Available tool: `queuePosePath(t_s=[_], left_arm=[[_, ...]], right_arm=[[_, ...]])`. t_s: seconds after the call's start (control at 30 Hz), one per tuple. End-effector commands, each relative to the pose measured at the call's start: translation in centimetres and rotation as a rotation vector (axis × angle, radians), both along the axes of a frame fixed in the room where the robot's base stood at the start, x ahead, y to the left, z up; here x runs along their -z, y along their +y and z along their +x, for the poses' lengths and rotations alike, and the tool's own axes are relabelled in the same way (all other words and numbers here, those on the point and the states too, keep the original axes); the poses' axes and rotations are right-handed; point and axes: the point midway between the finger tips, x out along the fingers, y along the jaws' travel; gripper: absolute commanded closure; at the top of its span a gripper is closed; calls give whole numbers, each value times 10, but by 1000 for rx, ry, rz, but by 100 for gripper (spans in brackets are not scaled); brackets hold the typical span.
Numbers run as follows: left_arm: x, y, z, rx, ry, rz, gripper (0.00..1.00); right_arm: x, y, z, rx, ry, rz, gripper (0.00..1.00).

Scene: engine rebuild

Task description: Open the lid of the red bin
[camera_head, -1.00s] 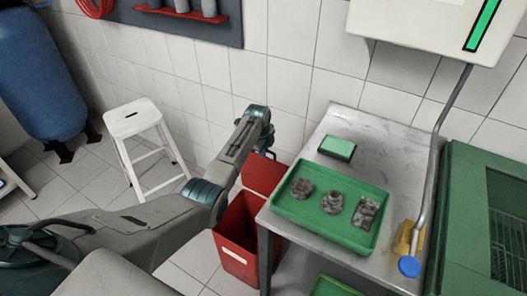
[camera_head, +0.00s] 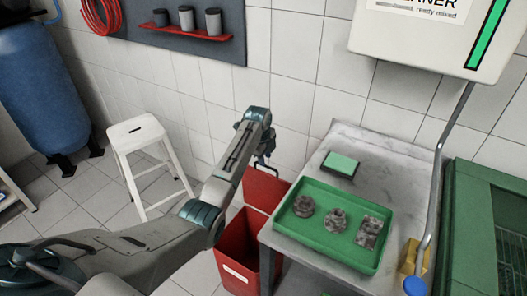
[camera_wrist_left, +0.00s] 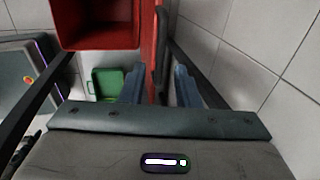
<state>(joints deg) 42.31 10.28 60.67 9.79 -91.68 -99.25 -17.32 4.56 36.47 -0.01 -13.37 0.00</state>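The red bin (camera_head: 238,254) stands on the floor left of the metal table. Its lid (camera_head: 264,188) is raised and stands about upright at the bin's back, leaving the top open. In the left wrist view the open bin (camera_wrist_left: 97,44) is at top left, and the lid (camera_wrist_left: 149,40) shows nearly edge-on. My left gripper (camera_head: 265,161) is just above the lid's upper edge. In the wrist view its two fingers (camera_wrist_left: 160,87) are apart, with the lid's edge in line between them; I cannot tell whether they touch it. My right gripper is not in view.
A metal table (camera_head: 395,152) holds a green tray (camera_head: 310,233) with dirty metal parts, close to the bin's right. A white stool (camera_head: 136,131) stands left of my arm. The tiled wall (camera_head: 290,105) is close behind the lid.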

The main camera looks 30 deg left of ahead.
Motion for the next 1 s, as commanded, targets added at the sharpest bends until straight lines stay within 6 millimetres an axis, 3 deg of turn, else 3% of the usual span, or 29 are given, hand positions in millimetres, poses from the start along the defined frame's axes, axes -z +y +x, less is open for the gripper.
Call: queuePosePath(t_s=[0.2,0.4,0.83,1.0], left_arm=[[-32,1,-7,-1,-1,1,71],[-41,1,-9,-1,1,1,71],[-41,1,-9,-2,1,1,71],[-20,-3,-28,-69,0,-2,71]], right_arm=[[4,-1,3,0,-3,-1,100],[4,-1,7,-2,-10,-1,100],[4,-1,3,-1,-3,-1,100],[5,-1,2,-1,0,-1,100]])
